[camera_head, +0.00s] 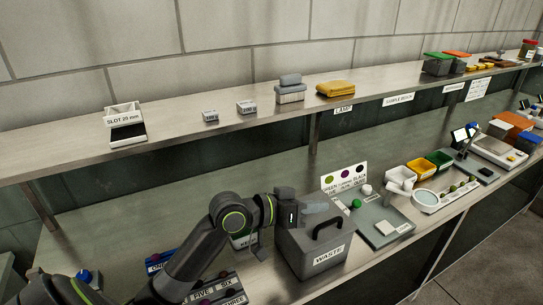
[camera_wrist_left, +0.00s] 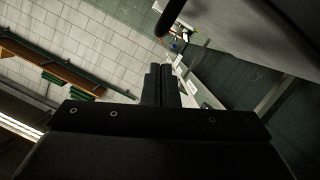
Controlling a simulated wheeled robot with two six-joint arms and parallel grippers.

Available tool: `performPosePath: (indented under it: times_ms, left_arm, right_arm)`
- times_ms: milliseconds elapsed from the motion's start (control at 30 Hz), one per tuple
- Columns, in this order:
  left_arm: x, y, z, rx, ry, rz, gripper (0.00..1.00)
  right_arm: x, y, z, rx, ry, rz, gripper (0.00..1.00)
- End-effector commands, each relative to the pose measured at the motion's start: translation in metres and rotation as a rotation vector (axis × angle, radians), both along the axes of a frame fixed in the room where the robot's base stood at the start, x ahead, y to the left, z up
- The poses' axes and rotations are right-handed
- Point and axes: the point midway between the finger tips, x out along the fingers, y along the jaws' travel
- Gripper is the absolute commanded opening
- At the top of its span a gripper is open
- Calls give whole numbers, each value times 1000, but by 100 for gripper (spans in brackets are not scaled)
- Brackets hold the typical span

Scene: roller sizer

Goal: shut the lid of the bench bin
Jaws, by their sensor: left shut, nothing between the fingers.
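The bench bin (camera_head: 314,255) is a grey box marked WASTE, standing on the lower bench. Its grey lid (camera_head: 299,236) lies over the top and carries a black arched handle (camera_head: 327,227). I cannot tell whether the lid is fully down or slightly raised. My left gripper (camera_head: 318,209) is shut and empty, just above and behind the lid; I cannot tell whether it touches it. In the left wrist view the shut fingers (camera_wrist_left: 163,82) point past a grey panel, probably the lid (camera_wrist_left: 265,30), with a dark handle at its edge. My right gripper is not seen.
Right of the bin are a grey board with a green knob (camera_head: 355,204), a colour chart (camera_head: 344,178), and coloured bins (camera_head: 420,167). Labelled trays (camera_head: 215,288) lie left, under my arm. A shelf (camera_head: 220,123) runs behind, above the bench.

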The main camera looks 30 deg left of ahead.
Motion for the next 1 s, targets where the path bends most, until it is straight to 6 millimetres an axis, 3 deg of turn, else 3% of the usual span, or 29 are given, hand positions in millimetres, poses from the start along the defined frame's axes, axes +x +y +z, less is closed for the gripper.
performPosePath:
  times_ms: [67,167,500,767,1000]
  left_arm:
    - [-2,-2,-3,-1,0,-1,0]
    - [-2,-4,-5,-3,0,-1,0]
    - [-3,-5,-6,-2,0,0,0]
    - [-3,-4,-4,-2,-1,-1,0]
    - [-2,-4,30,3,-8,-2,0]
  right_arm:
    - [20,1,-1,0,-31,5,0]
    - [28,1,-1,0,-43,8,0]
    - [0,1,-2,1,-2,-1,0]
    - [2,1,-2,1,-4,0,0]
    - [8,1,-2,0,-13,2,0]
